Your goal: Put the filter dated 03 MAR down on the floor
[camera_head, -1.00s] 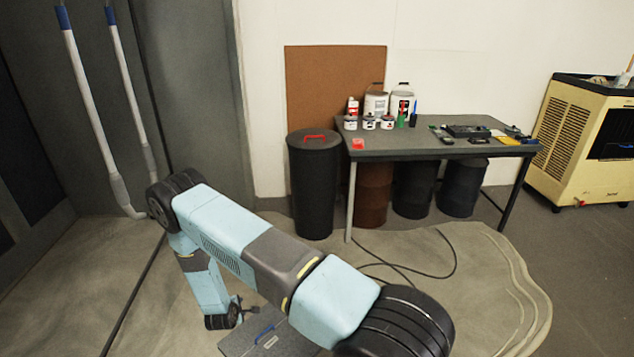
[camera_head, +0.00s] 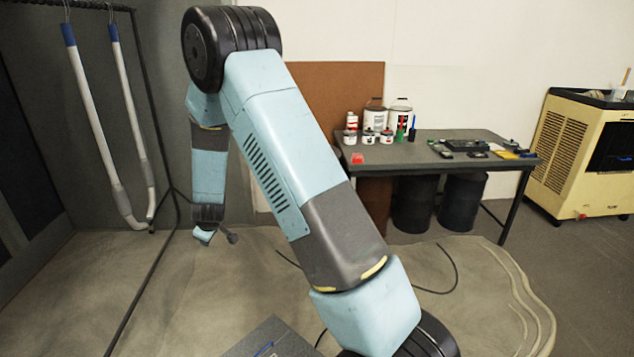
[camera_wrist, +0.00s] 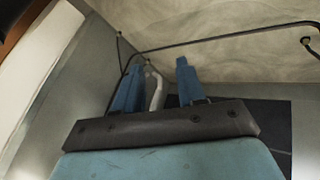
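My gripper (camera_head: 206,236) hangs in the air left of centre in the head view, below the raised arm. The wrist view shows its two blue fingers (camera_wrist: 158,72) apart, with nothing held between them; only a pale hose shows behind. A flat grey box-like thing (camera_head: 272,336) with a bit of blue handle shows at the bottom edge of the head view, partly cut off and below and right of the gripper. No date is legible on it, so I cannot tell whether it is the filter dated 03 MAR.
A dark rail frame (camera_head: 152,110) with white hoses (camera_head: 92,110) stands at left. A grey table (camera_head: 400,160) with cans and tools stands behind, drums (camera_head: 463,203) beneath. A cream cooler (camera_head: 575,150) is at right. A cable lies on the largely open sandy floor (camera_head: 130,275).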

